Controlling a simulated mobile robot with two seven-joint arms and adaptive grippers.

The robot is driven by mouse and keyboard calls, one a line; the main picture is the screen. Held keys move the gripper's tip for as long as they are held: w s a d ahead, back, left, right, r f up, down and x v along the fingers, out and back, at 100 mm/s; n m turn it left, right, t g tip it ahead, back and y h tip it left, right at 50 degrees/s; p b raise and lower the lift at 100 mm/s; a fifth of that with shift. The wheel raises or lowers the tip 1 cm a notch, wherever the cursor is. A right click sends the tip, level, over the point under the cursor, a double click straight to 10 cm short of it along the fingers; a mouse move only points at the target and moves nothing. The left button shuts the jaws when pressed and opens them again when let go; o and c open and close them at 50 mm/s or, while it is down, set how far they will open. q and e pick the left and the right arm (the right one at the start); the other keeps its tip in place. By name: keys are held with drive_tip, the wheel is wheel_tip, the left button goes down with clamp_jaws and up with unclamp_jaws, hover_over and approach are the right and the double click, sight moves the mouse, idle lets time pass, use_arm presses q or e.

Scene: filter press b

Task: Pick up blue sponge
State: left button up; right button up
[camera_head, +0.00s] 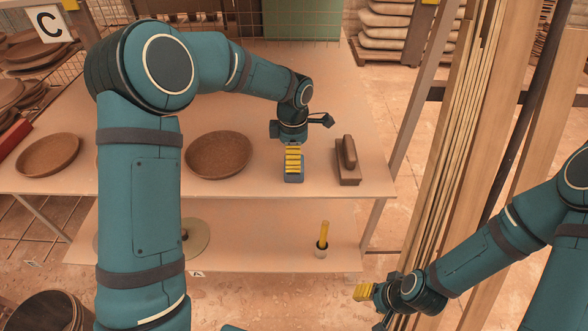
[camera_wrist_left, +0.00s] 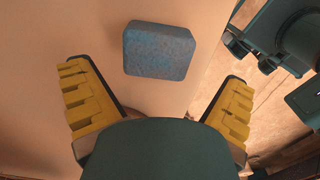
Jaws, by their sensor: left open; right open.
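The blue sponge (camera_wrist_left: 158,50) is a rounded rectangular block lying flat on the pale table in the left wrist view, ahead of and between the yellow fingers. In the head view the sponge (camera_head: 293,177) shows as a small blue block just in front of the fingers, partly covered by them. My left gripper (camera_head: 292,158) points down over the table close to the sponge. Its fingers are spread with nothing between them in the left wrist view (camera_wrist_left: 157,88). My right gripper (camera_head: 372,293) is open and empty at the lower right, off the table's front edge.
A brown round dish (camera_head: 218,155) lies left of the sponge, and a brown block with a handle (camera_head: 347,162) to its right. A lower shelf (camera_head: 270,240) holds a small cup with a yellow stick (camera_head: 322,238). Wooden posts (camera_head: 460,150) stand near my right arm.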

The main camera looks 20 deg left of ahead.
use_arm(q)
drive_tip(key=f+b, duration=0.1)
drive_tip(key=f, duration=0.4)
drive_tip(key=shift+w+f, duration=0.15)
drive_tip(key=shift+w, duration=0.05)
drive_tip(key=c, duration=0.8)
drive_tip(key=shift+o, duration=0.2)
